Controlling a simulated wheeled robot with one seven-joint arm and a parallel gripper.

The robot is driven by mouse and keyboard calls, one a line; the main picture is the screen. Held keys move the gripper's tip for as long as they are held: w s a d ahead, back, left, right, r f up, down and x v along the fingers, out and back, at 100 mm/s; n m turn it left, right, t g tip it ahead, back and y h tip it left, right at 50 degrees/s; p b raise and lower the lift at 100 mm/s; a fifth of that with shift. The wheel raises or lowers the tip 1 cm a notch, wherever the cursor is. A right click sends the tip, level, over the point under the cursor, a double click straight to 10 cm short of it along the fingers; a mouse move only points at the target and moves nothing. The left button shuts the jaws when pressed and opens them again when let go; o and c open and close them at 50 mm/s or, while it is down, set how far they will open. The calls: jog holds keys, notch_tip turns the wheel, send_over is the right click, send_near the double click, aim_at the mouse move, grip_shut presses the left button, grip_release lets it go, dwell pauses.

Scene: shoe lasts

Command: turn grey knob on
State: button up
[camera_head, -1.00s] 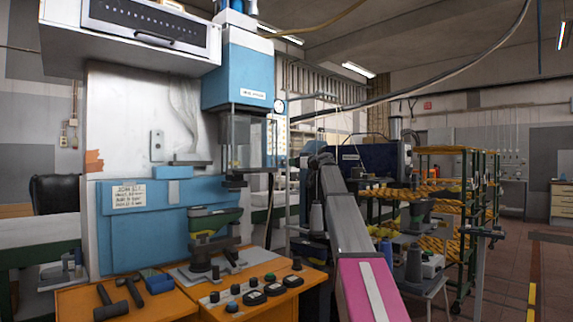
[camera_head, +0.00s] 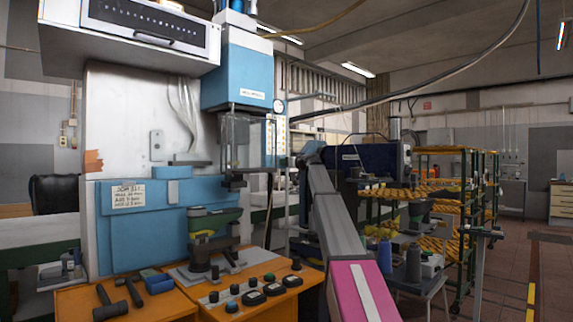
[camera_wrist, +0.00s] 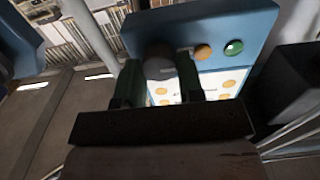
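In the wrist view a grey knob (camera_wrist: 160,64) sits on a blue-edged panel (camera_wrist: 225,28), left of an orange button and a green button. My gripper (camera_wrist: 158,74) points at the panel, its two dark fingers apart on either side of the knob. The knob nearly fills the gap between the fingertips; I cannot tell whether they touch it. In the head view my arm reaches away to the right of the blue machine, and my gripper and the knob do not show clearly.
The blue press machine (camera_head: 150,235) with an orange bench (camera_head: 185,305), hammers and black knobs stands at left. Shelf racks (camera_head: 455,165) with yellow shoe lasts stand at right. A dark box (camera_wrist: 292,85) is beside the panel in the wrist view. Floor is open at far right.

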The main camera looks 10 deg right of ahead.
jog(key=shift+m, duration=0.4)
jog(key=m, duration=1.7)
jog(key=shift+w+d+f, duration=0.1)
jog(key=shift+f, duration=0.1)
dwell(0.4)
jog(key=o, duration=0.9)
jog(key=shift+d, duration=0.1)
